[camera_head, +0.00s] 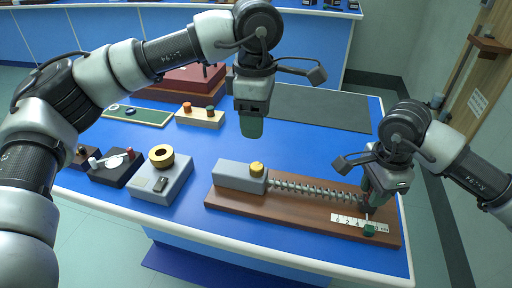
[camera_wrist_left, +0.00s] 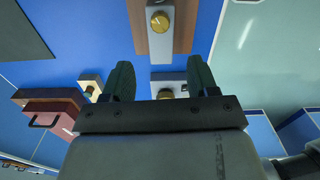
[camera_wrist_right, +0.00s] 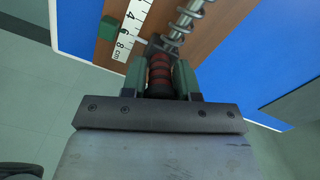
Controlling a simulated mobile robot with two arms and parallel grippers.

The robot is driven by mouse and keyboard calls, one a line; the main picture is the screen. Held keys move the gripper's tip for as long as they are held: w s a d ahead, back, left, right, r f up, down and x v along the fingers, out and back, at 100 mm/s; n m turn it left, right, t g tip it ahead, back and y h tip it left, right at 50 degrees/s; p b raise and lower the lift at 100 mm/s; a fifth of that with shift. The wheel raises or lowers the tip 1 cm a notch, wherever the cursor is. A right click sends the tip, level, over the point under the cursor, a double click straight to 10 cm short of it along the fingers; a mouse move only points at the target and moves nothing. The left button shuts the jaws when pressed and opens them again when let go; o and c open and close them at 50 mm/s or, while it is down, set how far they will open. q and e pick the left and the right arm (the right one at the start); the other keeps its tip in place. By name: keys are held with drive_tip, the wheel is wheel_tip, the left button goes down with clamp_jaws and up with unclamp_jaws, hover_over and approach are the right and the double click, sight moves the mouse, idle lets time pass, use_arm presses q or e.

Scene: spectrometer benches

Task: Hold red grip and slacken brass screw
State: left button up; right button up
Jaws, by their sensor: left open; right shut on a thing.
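The brass screw (camera_head: 257,169) stands on the grey block (camera_head: 236,178) at the left end of the brown wooden board. It also shows in the left wrist view (camera_wrist_left: 160,22). A coiled spring (camera_head: 312,190) runs right from the block along the board. The ribbed red grip (camera_wrist_right: 160,72) is at the spring's right end, seen in the right wrist view. My right gripper (camera_wrist_right: 161,80) is shut on the red grip. My left gripper (camera_head: 251,128) is open and empty, above the table and beyond the brass screw; its fingers (camera_wrist_left: 160,82) also show in the left wrist view.
A grey box with a brass knob (camera_head: 161,156), a dark box (camera_head: 114,168) and a wooden block (camera_head: 200,118) stand left. A dark mat (camera_head: 320,108) lies behind.

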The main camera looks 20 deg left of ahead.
sight(256, 166)
use_arm(q)
wheel_tip(256, 166, down, 12)
drive_tip(key=m, duration=0.6)
idle(0.4)
drive_tip(key=c, duration=0.9)
